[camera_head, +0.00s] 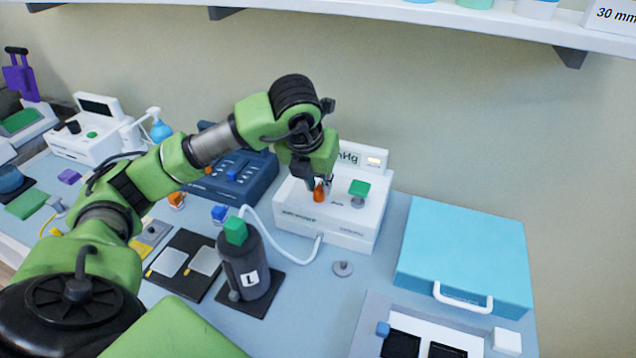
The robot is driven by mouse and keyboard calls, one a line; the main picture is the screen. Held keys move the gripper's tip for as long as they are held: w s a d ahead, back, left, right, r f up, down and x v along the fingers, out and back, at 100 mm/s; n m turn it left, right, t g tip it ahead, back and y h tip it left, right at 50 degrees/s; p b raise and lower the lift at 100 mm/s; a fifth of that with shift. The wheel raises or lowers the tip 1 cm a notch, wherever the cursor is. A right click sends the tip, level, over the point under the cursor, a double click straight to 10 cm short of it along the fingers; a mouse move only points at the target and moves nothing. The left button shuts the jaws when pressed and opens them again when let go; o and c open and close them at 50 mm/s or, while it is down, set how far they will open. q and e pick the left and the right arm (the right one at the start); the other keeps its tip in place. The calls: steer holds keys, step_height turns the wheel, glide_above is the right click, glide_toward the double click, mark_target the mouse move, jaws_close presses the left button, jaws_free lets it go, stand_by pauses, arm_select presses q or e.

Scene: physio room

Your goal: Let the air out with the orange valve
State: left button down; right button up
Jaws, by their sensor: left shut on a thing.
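The orange valve (319,195) stands on the top of a white device (328,242) with an mmHg display at the middle of the table. My left gripper (320,186) reaches down over it from above and is shut on it. The fingers hide part of the valve. A green knob (359,188) stands on the same device, just right of the valve and apart from my gripper. A pale tube (262,222) runs from the device toward a dark cylinder marked L (247,268). My right gripper is out of view.
A dark blue device (233,180) stands close behind my left forearm. A light blue case (465,250) lies to the right. A white shelf (430,14) hangs above. A small grey disc (343,268) lies in front of the white device.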

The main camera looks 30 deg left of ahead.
arm_select(q)
steer(key=c, duration=2.2)
jaws_free()
steer(key=shift+r, duration=0.1)
steer(key=v, duration=1.1)
steer(key=shift+s+r, duration=0.15)
steer(key=shift+r, duration=0.2)
